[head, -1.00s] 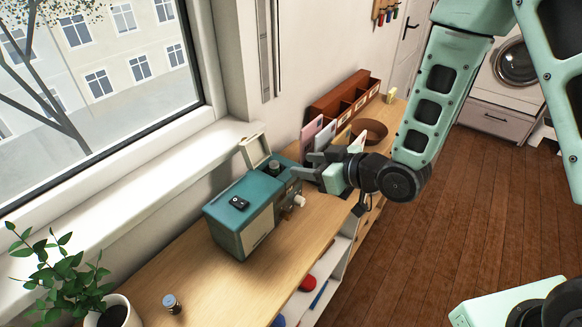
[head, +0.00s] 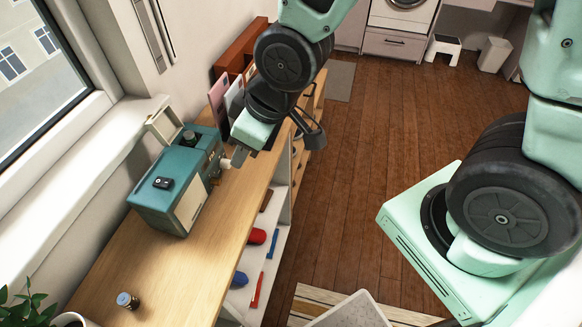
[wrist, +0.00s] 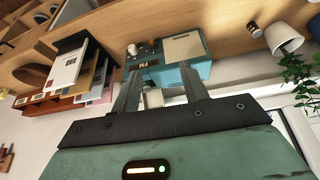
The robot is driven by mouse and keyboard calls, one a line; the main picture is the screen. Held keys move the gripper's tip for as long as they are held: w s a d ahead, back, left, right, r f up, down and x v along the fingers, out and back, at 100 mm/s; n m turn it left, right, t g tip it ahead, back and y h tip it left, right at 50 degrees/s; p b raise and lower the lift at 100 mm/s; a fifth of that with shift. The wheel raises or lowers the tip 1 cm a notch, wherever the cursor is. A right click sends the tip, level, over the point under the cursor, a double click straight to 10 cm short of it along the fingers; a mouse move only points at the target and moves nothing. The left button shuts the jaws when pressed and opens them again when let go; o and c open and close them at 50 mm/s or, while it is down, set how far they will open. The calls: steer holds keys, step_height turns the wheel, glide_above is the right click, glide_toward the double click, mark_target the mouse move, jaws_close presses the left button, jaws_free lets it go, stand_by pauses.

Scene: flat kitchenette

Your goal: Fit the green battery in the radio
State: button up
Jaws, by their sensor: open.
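The teal radio (head: 153,205) stands on the wooden counter by the window, its cream lid (head: 163,124) raised at the far end. A dark green cylinder (head: 189,137), likely the green battery, stands upright at the opening beside the lid; its lower part is hidden, so I cannot tell how deep it sits. My gripper (wrist: 159,72) is open and empty, its two fingers apart in the wrist view with the radio (wrist: 172,76) beyond them.
A small blue-topped cylinder (head: 128,300) stands on the near counter (head: 205,262). A small black object (head: 163,183) lies on the radio. Upright cards (head: 218,98) and a brown organiser (head: 238,50) stand behind my gripper. Open shelves below hold red and blue items.

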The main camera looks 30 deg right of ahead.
steer(key=s+d+r+g+h, duration=0.1)
steer(key=s+r, duration=0.4)
steer(key=s, duration=0.8)
steer(key=g+h, duration=0.1)
steer(key=g, duration=0.1)
steer(key=shift+d+r+m+g+h, duration=0.2)
steer(key=shift+r+m+g+h, duration=0.1)
steer(key=shift+g, duration=0.1)
step_height(320, 180, down, 3)
steer(key=b, duration=0.3)
steer(key=shift+w+f, duration=0.1)
steer(key=shift+f, duration=0.1)
